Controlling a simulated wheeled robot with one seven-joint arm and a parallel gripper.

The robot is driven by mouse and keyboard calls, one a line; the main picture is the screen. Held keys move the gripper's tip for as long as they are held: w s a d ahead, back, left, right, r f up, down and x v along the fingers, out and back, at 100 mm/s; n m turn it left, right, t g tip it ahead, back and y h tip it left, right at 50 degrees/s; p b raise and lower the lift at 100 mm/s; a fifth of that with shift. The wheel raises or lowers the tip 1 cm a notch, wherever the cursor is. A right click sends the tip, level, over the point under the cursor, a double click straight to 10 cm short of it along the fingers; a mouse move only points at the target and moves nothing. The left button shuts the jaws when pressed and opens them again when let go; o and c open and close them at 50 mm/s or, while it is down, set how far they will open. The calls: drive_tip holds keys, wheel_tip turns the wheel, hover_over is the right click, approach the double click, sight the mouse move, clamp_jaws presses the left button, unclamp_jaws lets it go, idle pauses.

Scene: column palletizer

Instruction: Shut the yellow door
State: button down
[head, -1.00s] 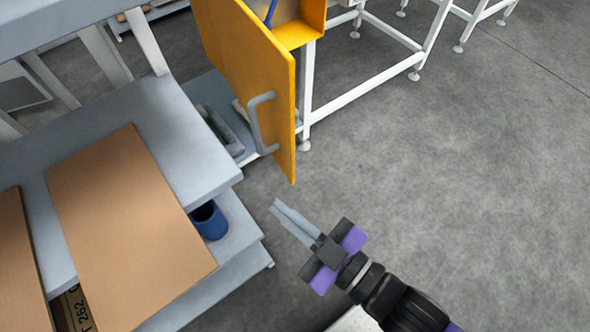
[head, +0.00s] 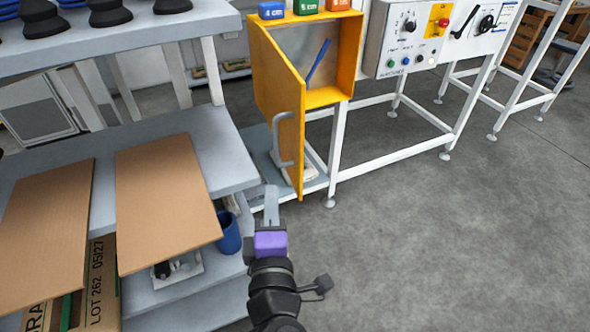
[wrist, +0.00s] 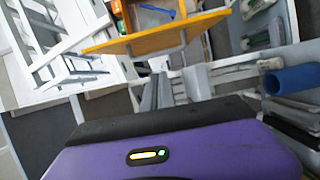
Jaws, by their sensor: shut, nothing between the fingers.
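The yellow door (head: 279,105) stands swung open at the left side of a yellow cabinet (head: 335,95), and the cabinet's inside shows with a blue rod-like item in it. The door has a grey bar handle (head: 281,140) on its face. My gripper (head: 271,192) is shut and empty, just below and left of the door's lower edge in the head view. In the wrist view the door (wrist: 160,42) shows edge-on beyond the closed fingers (wrist: 157,92). I see no clear contact between fingers and door.
A grey shelf bench (head: 215,145) with cardboard sheets (head: 165,200) stands at the left. A blue cup (head: 229,235) sits on its lower shelf, close to my gripper. A control panel (head: 415,40) is right of the cabinet. The floor at right is clear.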

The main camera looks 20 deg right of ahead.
drive_tip(key=w+d+p, duration=0.3)
drive_tip(key=w+d, duration=0.5)
drive_tip(key=shift+w+f, duration=0.15)
drive_tip(key=shift+w, duration=0.25)
